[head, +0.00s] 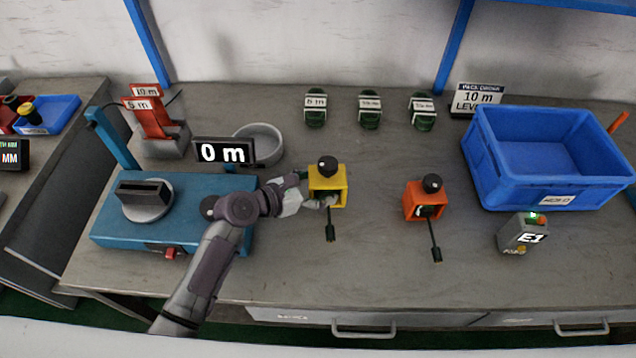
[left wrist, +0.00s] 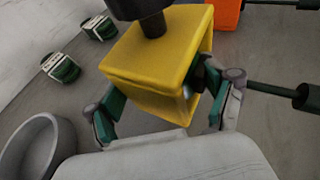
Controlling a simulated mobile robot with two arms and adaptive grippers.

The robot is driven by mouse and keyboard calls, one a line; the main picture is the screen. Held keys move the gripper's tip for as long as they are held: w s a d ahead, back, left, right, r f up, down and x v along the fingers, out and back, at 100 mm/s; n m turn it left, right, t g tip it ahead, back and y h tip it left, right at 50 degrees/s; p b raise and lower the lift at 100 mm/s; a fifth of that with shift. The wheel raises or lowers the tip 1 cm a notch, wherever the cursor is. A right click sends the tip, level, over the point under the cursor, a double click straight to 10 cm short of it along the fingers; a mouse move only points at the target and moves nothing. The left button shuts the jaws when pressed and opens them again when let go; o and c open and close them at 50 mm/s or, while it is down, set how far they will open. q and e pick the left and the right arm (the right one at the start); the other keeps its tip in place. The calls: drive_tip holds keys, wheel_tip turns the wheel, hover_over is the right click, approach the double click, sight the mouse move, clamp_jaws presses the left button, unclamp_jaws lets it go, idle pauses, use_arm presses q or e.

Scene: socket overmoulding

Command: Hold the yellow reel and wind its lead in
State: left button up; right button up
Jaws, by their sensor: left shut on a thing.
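The yellow reel (head: 337,180) stands on the grey bench in the middle of the head view, with a black knob (head: 327,163) on top. Its dark lead (head: 330,228) sticks out toward the front edge and ends in a plug. My left gripper (head: 313,192) is shut on the yellow reel from its left side. In the left wrist view the green-padded fingers (left wrist: 160,115) sit on either side of the yellow reel (left wrist: 160,55), and the lead (left wrist: 268,90) runs out to the right. My right gripper is not in view.
An orange reel (head: 418,204) with its own lead stands to the right. A blue machine (head: 120,235), a "0 m" display (head: 224,151) and a grey bowl (head: 258,132) are left.

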use_arm(q)
drive_tip(key=shift+f+b, duration=1.3)
drive_tip(key=shift+f, duration=1.1)
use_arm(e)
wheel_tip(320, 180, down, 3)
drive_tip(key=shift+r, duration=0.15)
use_arm(q)
drive_tip(key=shift+f, duration=0.25)
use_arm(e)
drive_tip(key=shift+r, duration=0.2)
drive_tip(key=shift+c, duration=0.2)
